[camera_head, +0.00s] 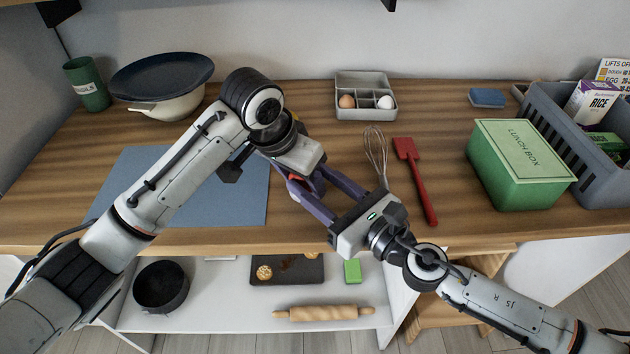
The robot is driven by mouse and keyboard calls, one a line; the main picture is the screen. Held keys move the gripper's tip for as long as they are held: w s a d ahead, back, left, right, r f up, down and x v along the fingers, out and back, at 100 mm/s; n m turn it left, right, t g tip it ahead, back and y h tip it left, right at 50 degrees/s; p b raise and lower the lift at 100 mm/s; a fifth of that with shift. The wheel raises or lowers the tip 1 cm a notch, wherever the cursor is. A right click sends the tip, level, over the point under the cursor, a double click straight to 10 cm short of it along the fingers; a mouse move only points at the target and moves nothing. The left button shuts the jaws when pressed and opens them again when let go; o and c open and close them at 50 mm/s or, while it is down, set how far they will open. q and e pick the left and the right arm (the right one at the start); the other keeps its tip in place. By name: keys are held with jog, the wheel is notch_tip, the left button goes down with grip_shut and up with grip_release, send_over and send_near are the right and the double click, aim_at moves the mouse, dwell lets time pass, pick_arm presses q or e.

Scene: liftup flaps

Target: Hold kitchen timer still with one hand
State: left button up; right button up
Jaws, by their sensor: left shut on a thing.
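The kitchen timer is mostly hidden between my two grippers; a small red patch (296,178) at the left gripper's fingers appears to be part of it. My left gripper (308,182) reaches down from the upper left over the table and is shut on the timer. My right gripper (311,177) comes in from the lower right. Its two purple fingers are spread wide apart, one on each side of the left gripper's fingers. Whether they touch the timer cannot be seen.
A whisk (376,155) and red spatula (415,180) lie just right of the grippers. A blue mat (135,180) lies left, an egg box (365,108) behind. A green lunch box (518,165) and grey crate (572,145) stand right. A shelf below holds a rolling pin (323,313).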

jog(key=shift+c, duration=0.8)
jog(key=shift+s+a+r+m+t+h, duration=0.1)
jog(key=shift+a+r+m+t+h, duration=0.1)
jog(key=shift+m+t+h, duration=0.25)
jog(key=shift+s+a+f+m+t+h, duration=0.1)
jog(key=shift+m+t+h, duration=0.45)
jog(key=shift+h, duration=0.3)
jog(key=shift+s+a+f+m+t+h, duration=0.1)
jog(key=shift+m+t+h, duration=0.3)
jog(key=shift+m+h, duration=0.3)
jog(key=shift+d, duration=0.1)
jog(key=o, duration=1.1)
jog(key=shift+c, duration=0.2)
jog(key=v, duration=1.2)
jog(key=shift+r, duration=0.15)
